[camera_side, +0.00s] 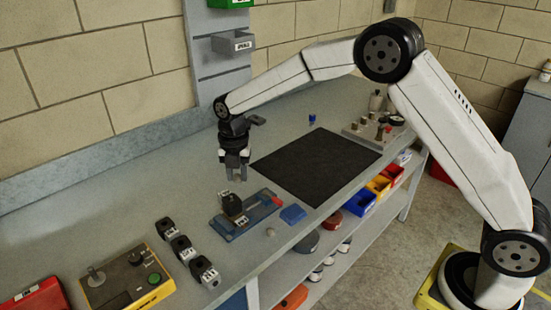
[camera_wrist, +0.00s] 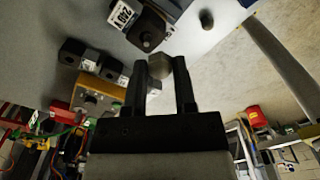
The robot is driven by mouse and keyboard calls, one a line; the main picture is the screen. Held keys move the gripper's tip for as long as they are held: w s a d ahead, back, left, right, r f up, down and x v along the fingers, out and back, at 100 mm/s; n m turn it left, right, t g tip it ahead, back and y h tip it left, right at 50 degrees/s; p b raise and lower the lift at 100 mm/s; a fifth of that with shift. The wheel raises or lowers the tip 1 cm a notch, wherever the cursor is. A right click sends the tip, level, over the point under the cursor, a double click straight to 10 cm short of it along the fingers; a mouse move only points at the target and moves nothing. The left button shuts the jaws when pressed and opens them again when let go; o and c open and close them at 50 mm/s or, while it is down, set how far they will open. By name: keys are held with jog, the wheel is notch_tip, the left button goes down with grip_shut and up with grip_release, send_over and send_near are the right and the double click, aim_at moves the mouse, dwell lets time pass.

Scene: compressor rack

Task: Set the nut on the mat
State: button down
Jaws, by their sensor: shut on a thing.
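My gripper (camera_side: 236,178) hangs above the bench, fingers down, left of the mat and above the blue fixture with a black block. In the wrist view, a grey-brown hexagonal nut (camera_wrist: 159,68) sits between the fingertips of my gripper (camera_wrist: 164,70), which is shut on it. The nut is too small to make out clearly in the side view. The black mat (camera_side: 318,160) lies flat on the bench to the right of my gripper, and its surface looks bare.
The blue fixture (camera_side: 262,213) holds a labelled black block (camera_side: 233,206). A blue block (camera_side: 293,214) and a small grey piece (camera_side: 270,232) lie near the front edge. Several black blocks stand by a yellow control box (camera_side: 128,278). A grey tray with fittings (camera_side: 365,137) stands beyond the mat.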

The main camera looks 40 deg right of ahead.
jog(key=s+d+f+m, duration=0.1)
jog(key=s+d+m, duration=0.3)
jog(key=s+d, duration=1.5)
jog(key=s, duration=0.3)
jog(key=shift+w, duration=0.15)
send_over(316, 197)
jog(key=shift+s+a+f, duration=0.1)
jog(key=shift+s+f, duration=0.05)
jog(key=shift+f, duration=2.2)
jog(key=shift+s+f, duration=0.15)
jog(key=shift+f, duration=2.15)
jog(key=shift+w+f+m, duration=0.25)
jog(key=shift+f+m, duration=0.05)
jog(key=shift+f, duration=1.55)
